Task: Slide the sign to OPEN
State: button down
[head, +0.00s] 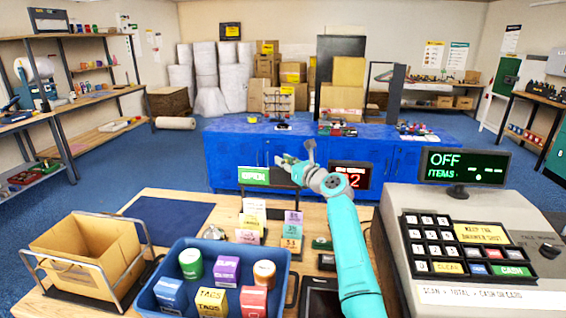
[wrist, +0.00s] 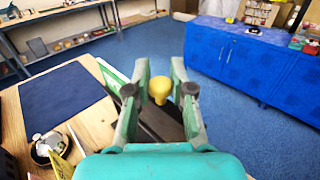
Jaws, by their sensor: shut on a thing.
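The sign (head: 253,176) stands at the far edge of the wooden counter. Its green face with white lettering, apparently OPEN, shows at its left part, and a dark part lies to the right, partly behind my gripper (head: 286,162). In the wrist view my gripper (wrist: 160,92) has its two fingers on either side of a yellow knob (wrist: 160,87), shut on it. The knob stands above a dark bar (wrist: 160,122). A green and white edge of the sign shows left of the fingers. In the head view the knob is hidden by my gripper.
Card stands (head: 254,212) and a blue bin of small boxes (head: 214,246) stand on the counter, with a cardboard box (head: 88,247) at left. A blue mat (head: 168,216) is bare.

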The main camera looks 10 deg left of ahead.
jog(key=c, duration=1)
grip_release()
jog(key=shift+d, duration=0.3)
jog(key=shift+c, duration=0.2)
jog(key=shift+a+r, duration=0.1)
jog(key=shift+r, duration=0.2)
notch_tip(320, 180, up, 9)
jog(key=shift+r, duration=0.15)
